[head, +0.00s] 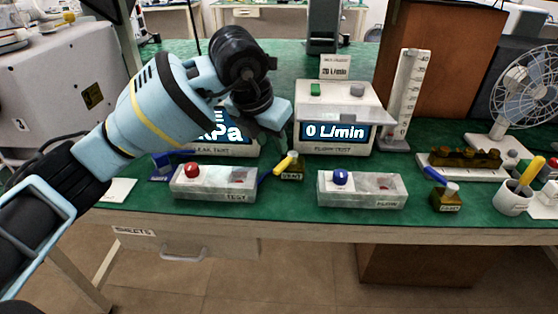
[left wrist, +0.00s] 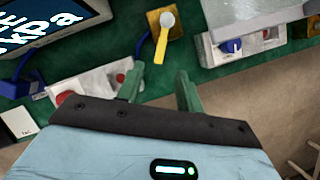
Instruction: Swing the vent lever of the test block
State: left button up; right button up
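The test block (head: 215,184) is a pale box marked TEST with a red knob on top, near the table's front edge. A small brass vent block (head: 291,174) stands at its right end, carrying a yellow vent lever (head: 285,162). My left gripper (left wrist: 161,76) is open and empty, with two green fingers apart. In the head view it hangs above and behind the vent block, its fingertips hard to make out. My right gripper is out of view.
A second pale block (head: 362,190) with a blue knob stands to the right, and another brass vent block (head: 446,202) beyond it. Behind are the leak display (head: 232,133) and the flow display (head: 336,132). A mug of tools (head: 512,201) is far right.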

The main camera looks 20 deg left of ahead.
aim_at(281, 165)
pick_arm(q)
jog(key=shift+b+x, duration=0.4)
jog(key=shift+x, duration=3.55)
grip_shut()
